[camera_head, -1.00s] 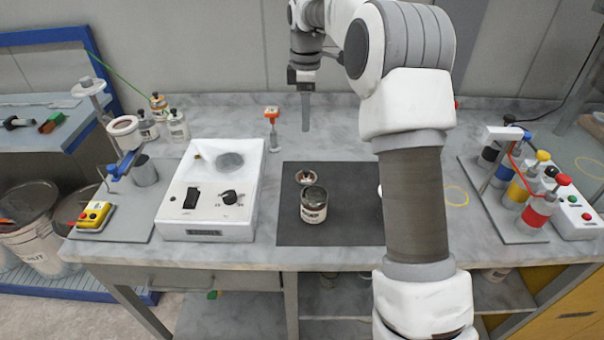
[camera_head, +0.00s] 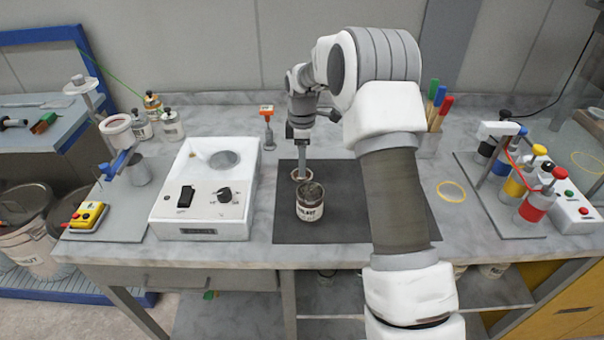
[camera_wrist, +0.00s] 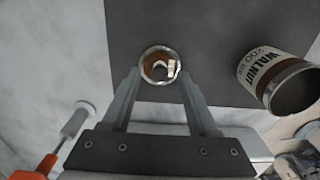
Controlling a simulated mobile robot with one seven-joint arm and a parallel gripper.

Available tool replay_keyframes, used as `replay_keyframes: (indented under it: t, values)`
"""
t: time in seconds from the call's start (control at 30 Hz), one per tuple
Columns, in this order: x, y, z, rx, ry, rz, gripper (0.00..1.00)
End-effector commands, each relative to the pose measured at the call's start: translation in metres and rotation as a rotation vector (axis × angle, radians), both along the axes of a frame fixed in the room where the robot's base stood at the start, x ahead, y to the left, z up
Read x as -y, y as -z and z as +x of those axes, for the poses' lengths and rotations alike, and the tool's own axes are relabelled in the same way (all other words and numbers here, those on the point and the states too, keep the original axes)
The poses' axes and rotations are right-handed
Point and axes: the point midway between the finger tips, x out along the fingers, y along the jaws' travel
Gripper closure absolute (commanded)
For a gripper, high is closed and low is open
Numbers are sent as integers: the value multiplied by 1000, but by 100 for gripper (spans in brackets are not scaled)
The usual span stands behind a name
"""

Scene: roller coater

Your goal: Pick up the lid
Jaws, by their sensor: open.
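The lid (camera_wrist: 147,67) is a small round disc with a metal rim and a brown, knobbed top. It lies on the dark mat (camera_wrist: 212,38), and in the head view the lid (camera_head: 296,176) is just behind the open can. The can (camera_head: 310,204) stands upright on the mat; in the wrist view the can (camera_wrist: 275,75) has a label reading WALNUT. My gripper (camera_wrist: 159,84) is open, its fingertips one on each side of the lid's near edge. In the head view my gripper (camera_head: 302,172) points down and hides part of the lid. Whether the fingers touch it cannot be told.
A white device (camera_head: 208,195) with a round pan stands left of the mat. A holder with coloured handles (camera_head: 432,135) is at the back right, and a bottle rack (camera_head: 510,170) stands farther right.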

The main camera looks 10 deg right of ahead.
Motion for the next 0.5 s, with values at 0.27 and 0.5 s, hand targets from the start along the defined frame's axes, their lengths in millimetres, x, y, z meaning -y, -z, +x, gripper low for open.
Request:
replay_keyframes:
  t: [0.27,0.5]
  values:
    - [0,17,0,1,0,0,40]
    - [0,17,0,1,0,0,62]
